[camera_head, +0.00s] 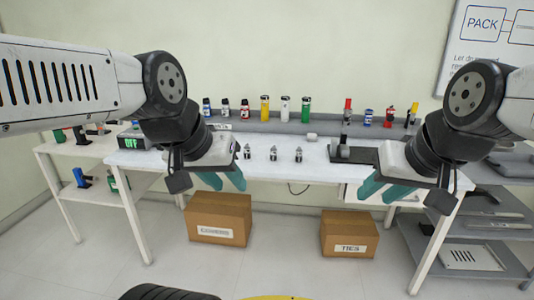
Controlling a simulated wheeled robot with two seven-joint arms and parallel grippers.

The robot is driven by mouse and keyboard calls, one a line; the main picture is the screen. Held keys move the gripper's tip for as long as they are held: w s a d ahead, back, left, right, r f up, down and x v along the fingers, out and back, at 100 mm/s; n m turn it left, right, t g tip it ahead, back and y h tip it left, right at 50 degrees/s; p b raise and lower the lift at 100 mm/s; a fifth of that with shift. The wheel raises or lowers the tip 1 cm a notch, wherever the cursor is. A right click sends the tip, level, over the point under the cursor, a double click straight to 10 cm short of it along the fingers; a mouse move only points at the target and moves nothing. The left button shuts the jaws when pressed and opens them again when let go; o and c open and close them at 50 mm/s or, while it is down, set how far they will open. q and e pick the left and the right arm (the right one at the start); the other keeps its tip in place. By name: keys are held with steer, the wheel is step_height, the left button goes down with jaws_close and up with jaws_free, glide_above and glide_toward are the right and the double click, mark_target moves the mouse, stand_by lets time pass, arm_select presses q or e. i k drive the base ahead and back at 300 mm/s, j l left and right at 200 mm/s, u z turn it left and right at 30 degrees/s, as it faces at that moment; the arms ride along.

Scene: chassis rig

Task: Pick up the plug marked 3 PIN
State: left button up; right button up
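Three small grey and dark plugs stand in a row on the white worktable (320,172): a left one (247,151), a middle one (273,153) and a right one (298,154). Their markings are too small to read, so I cannot tell which is the 3 PIN plug. My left gripper (223,181) is open and empty, with teal fingers apart, in front of the table and left of the plugs. My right gripper (384,190) is open and empty in front of the table, well right of the plugs.
Bottles and cylinders, including a yellow one (265,108) and a green one (305,109), line the grey rear shelf (335,128). A dark fixture (352,154) sits right of the plugs. A box reading OFF (131,142) is at left. Two cardboard boxes (218,217) (349,233) lie under the table.

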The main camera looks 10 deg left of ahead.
mark_target(246, 149)
steer(key=i+j, duration=0.3)
steer(key=j, duration=0.15)
steer(key=i+j, duration=0.3)
steer(key=j, duration=0.15)
steer(key=i+j, duration=0.3)
steer(key=j, duration=0.15)
steer(key=i+j, duration=0.3)
steer(key=j, duration=0.15)
steer(key=i+j, duration=0.3)
steer(key=j+z, duration=0.05)
steer(key=j, duration=0.05)
